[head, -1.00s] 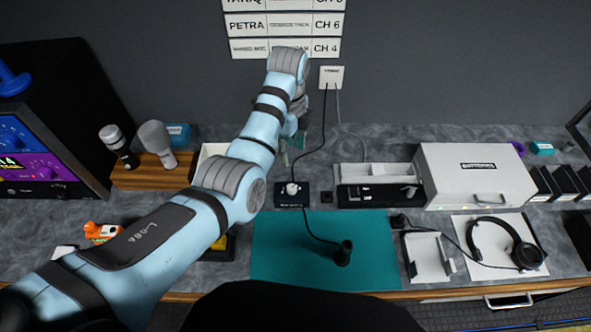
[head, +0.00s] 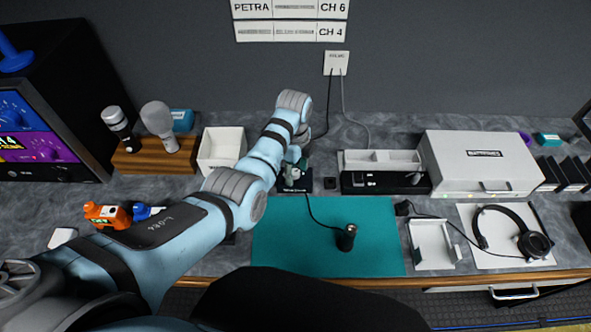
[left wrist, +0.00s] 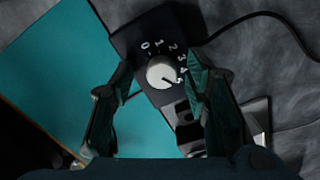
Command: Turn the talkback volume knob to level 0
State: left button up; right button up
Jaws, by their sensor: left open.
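The talkback box (head: 296,188) is a small dark box at the back edge of the teal mat, mostly covered by my left gripper (head: 293,173) in the head view. In the left wrist view, its white round volume knob (left wrist: 162,71) sits on the dark box face (left wrist: 140,38) with a printed scale from 0 to 5. A dark mark on the knob points to the lower right, near the 5. My left gripper (left wrist: 160,66) is open, with one finger on each side of the knob; I cannot tell whether they touch it. My right gripper is not in view.
The teal mat (head: 280,240) carries a dark upright cylinder (head: 347,237) on a cable. A black panel with a white tray (head: 382,160) stands right of the box. A white bin (head: 221,147) is behind left, and a headset (head: 512,232) lies far right.

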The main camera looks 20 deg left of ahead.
pick_arm(q)
jog(key=c, duration=0.3)
grip_shut()
